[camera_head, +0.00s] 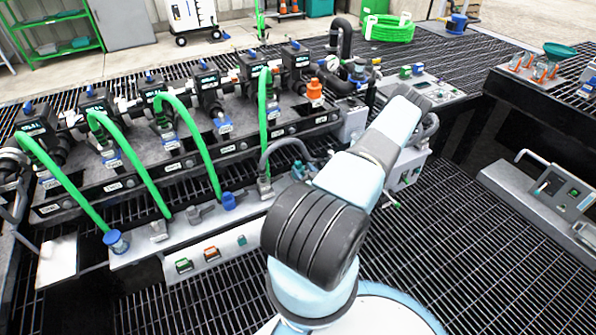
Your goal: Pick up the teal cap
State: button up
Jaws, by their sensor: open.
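I cannot pick out the teal cap with certainty. A small teal piece (299,169) sits at the right end of the manifold bench, just left of my arm, and its shape is too small to tell. A wider dark-teal round piece (560,50) rests among small orange-and-clear fittings on the right-hand black table. My arm rises from the bottom middle and reaches up and right across the bench's right end. My gripper's fingers do not show; the arm's far end is dark and hides what is behind it.
Several black valves (206,88) with green hoses (190,140) line the bench at left. An orange fitting (315,92) stands near its back. A grey panel with a handle (545,200) lies at right. The dark grating (470,270) at lower right is clear.

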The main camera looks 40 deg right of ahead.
aim_at(299, 165)
jog(key=shift+x, duration=3.4)
jog(key=shift+r, duration=0.1)
jog(key=shift+c, duration=0.3)
jog(key=c, duration=1.1)
